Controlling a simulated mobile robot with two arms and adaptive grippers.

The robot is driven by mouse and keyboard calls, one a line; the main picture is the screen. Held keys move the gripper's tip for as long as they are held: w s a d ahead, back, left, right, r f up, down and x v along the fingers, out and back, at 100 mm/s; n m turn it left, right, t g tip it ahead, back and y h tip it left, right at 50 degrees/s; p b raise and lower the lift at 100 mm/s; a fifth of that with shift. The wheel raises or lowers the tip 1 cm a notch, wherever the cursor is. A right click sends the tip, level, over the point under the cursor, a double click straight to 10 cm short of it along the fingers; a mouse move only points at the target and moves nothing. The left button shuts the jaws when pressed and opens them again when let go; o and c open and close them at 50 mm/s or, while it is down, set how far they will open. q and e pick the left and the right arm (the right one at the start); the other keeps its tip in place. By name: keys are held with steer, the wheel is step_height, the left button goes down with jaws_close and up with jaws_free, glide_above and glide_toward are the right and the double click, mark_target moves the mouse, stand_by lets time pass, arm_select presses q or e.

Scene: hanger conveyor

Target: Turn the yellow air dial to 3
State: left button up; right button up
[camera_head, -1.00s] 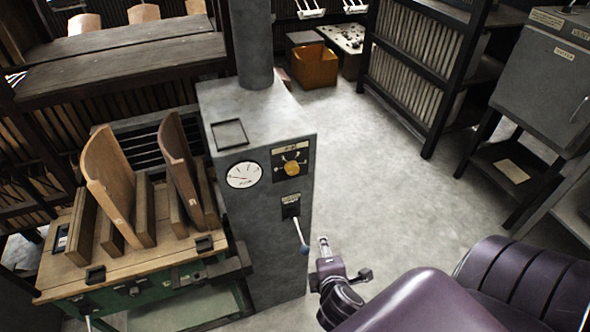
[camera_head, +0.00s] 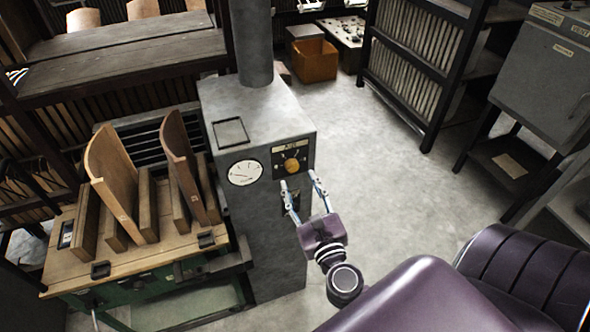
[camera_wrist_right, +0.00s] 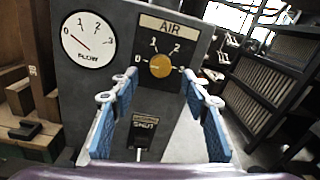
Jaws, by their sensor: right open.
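The yellow air dial (camera_head: 292,164) is a round knob on a dark panel on the front of the grey metal cabinet. In the right wrist view the dial (camera_wrist_right: 160,66) sits under an AIR label, with marks 0, 1, 2 and 3 around it. I cannot tell surely which mark it points to. My right gripper (camera_head: 298,179) is open and empty in front of the cabinet, just below the dial. In the right wrist view its blue-padded fingers (camera_wrist_right: 161,84) stand on either side of the dial, apart from it. My left gripper is not in view.
A white FLOW gauge (camera_head: 245,173) is left of the dial. A SHUT-labelled switch (camera_wrist_right: 144,132) is below the dial, between my fingers in the wrist view. A bench with curved wooden pieces (camera_head: 110,180) stands left of the cabinet. The floor (camera_head: 400,180) to the right is clear.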

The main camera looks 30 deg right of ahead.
mark_target(293, 169)
steer(key=shift+p+x, duration=0.5)
steer(key=shift+x, duration=1.85)
steer(key=c, duration=1.2)
steer(key=shift+o, duration=0.2)
